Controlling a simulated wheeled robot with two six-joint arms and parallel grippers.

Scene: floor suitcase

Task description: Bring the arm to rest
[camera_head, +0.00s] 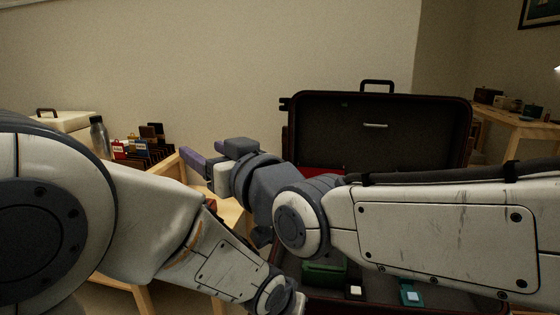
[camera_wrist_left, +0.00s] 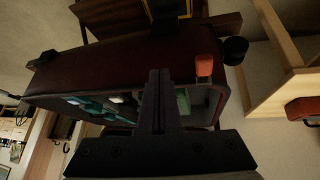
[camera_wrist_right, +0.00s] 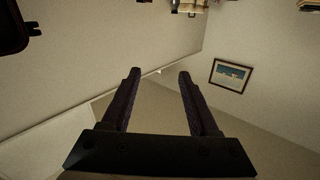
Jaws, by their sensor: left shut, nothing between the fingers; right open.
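My right arm crosses the head view from the right. Its gripper (camera_head: 212,155) is open and points left, above a light wooden table. In the right wrist view the open fingers (camera_wrist_right: 159,74) are apart, with nothing between them, against wall. My left arm comes in from the left and slants down to the bottom middle of the head view, where its fingers do not show. In the left wrist view the left fingers (camera_wrist_left: 159,76) are pressed together and empty, in front of the suitcase (camera_wrist_left: 118,68).
The open suitcase (camera_head: 400,145) stands behind my right forearm, which hides part of it. A green box (camera_head: 325,271) and a teal item (camera_head: 410,297) show inside. A bottle (camera_head: 99,136) is at left. A wooden desk (camera_head: 520,124) stands at right.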

